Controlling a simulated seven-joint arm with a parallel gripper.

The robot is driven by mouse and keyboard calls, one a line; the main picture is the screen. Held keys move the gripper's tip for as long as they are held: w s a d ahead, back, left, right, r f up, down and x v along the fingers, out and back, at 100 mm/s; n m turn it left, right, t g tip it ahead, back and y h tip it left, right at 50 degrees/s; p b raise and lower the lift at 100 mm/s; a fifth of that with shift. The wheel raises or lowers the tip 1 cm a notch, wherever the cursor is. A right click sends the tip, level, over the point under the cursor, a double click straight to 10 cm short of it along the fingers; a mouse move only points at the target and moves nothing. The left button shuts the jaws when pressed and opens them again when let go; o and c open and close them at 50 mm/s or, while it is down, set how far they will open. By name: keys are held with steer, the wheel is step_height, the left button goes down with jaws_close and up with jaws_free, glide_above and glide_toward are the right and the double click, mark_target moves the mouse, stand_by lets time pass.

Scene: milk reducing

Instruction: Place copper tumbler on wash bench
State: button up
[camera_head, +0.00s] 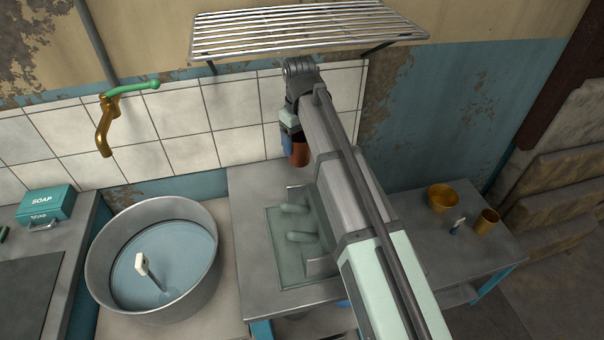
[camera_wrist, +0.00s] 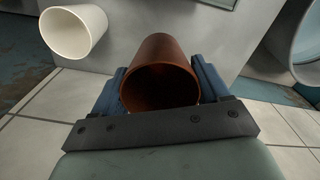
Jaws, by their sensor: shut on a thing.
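The copper tumbler (camera_head: 300,155) is a reddish-brown cup held below my gripper (camera_head: 288,142) in the head view, above the back of the middle grey bench (camera_head: 243,195). In the wrist view the tumbler (camera_wrist: 168,50) sits between the two blue fingers of my gripper (camera_wrist: 160,90), which are shut on it. Its open mouth faces the wrist camera. The tumbler appears raised off the bench, near the tiled wall. I cannot tell for certain which surface is the wash bench. My arm hides part of the middle bench.
A white cup (camera_wrist: 75,32) stands beside the tumbler in the wrist view. A metal basin (camera_head: 95,260) of water is left, near a green soap box (camera_head: 45,204). Brass vessels (camera_head: 442,196) stand right. A wire rack (camera_head: 300,28) hangs above.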

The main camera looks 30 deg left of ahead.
step_height(320, 180, down, 9)
stand_by(0.5)
steer(key=shift+f, duration=0.1)
steer(key=o, duration=1.1)
step_height(320, 180, up, 12)
steer(key=shift+r, duration=0.15)
